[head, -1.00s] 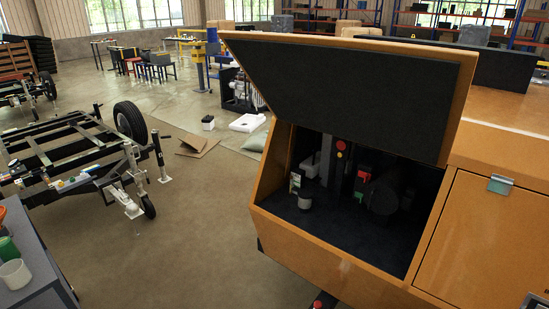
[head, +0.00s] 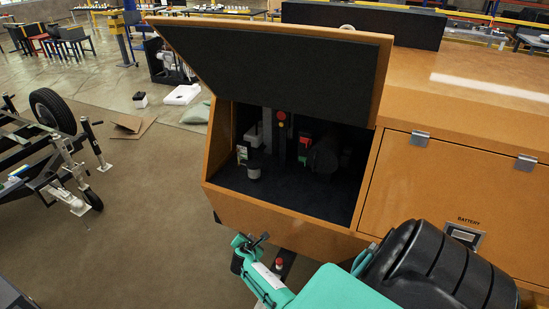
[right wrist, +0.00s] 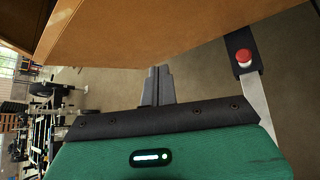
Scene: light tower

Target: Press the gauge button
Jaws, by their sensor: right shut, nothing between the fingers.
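The orange cabinet (head: 280,217) has an open compartment with a dark interior. Inside are a red round button-like part (head: 281,115) on a dark post, a red block (head: 305,141) and a small pale cylinder (head: 254,172). I cannot tell which part is the gauge button. My right gripper (head: 257,239) is below the compartment's front edge, outside it, apart from these parts. In the right wrist view its fingers (right wrist: 157,72) are together and empty, below the orange panel. My left gripper is not in view.
The raised lid (head: 275,65) hangs over the compartment. A red-topped knob (right wrist: 244,57) on a dark bracket is near my right gripper, low in front of the cabinet. A closed battery door (head: 440,190) is at the right.

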